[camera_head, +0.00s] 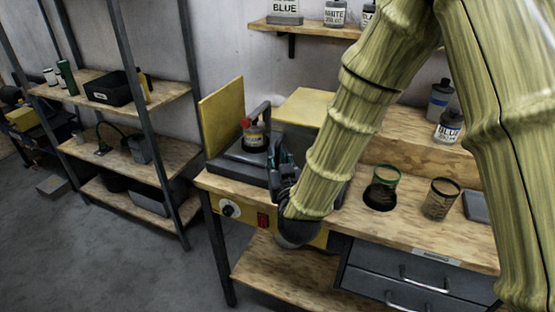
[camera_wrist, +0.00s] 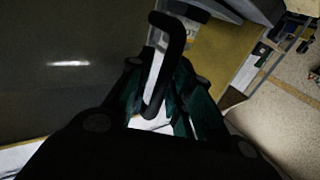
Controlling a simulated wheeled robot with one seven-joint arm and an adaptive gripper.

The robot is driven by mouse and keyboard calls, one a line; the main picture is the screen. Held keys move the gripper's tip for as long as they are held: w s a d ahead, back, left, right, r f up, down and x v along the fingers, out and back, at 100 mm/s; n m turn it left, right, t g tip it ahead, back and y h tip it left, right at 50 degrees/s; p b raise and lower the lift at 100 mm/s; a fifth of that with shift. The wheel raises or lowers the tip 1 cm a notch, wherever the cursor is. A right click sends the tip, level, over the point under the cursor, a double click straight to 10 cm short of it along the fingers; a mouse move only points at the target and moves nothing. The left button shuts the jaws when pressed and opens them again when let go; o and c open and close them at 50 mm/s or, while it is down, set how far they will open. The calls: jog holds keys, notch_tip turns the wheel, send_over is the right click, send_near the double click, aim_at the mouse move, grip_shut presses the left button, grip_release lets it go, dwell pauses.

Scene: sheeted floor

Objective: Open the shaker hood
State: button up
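The shaker (camera_head: 240,163) is a dark grey unit at the left end of the workbench, with a yellow panel (camera_head: 221,113) upright at its left and a yellow box-like part (camera_head: 305,108) behind. A red-capped bottle (camera_head: 253,135) shows at the shaker. My gripper (camera_head: 282,165) is at the shaker's right front, partly hidden by my arm. In the wrist view a dark bar handle (camera_wrist: 172,50) runs between the two fingers of my gripper (camera_wrist: 160,85). The fingers stand apart, with light showing beside the bar; a firm grip is not visible.
The workbench (camera_head: 410,225) carries a green-rimmed cup (camera_head: 385,176) and another cup (camera_head: 441,198) to the right. Drawers (camera_head: 400,280) are below. A shelf rack (camera_head: 160,95) stands at left. Grey floor (camera_head: 90,250) is free in front of the rack.

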jog(key=shift+o, duration=0.3)
jog(key=shift+s, duration=0.1)
jog(key=shift+s, duration=0.15)
jog(key=v, duration=1.1)
jog(key=shift+s, duration=0.3)
jog(key=shift+d, duration=0.15)
jog(key=s+d+f+m+g+h, duration=0.1)
jog(key=s+d+f+g, duration=0.2)
jog(key=f, duration=0.5)
jog(key=s+d+f+g+h, duration=0.15)
jog(key=d+f, duration=0.25)
jog(key=f, duration=0.5)
jog(key=s+d+f+m+g, duration=0.1)
jog(key=d+f+g, duration=0.25)
jog(key=f, duration=0.45)
jog(key=s+d+f+g, duration=0.3)
jog(key=s+d+f, duration=0.2)
jog(key=s, duration=0.3)
jog(key=s+d+f+m+g+h, duration=0.1)
jog(key=s+d+f+g, duration=0.2)
jog(key=s+f, duration=0.4)
jog(key=s+d+f+g+h, duration=0.1)
jog(key=s+d+f+g, duration=0.2)
jog(key=s+d+f, duration=0.3)
jog(key=s+f, duration=0.1)
jog(key=s, duration=0.2)
jog(key=shift+d+m, duration=0.3)
jog(key=shift+d, duration=0.05)
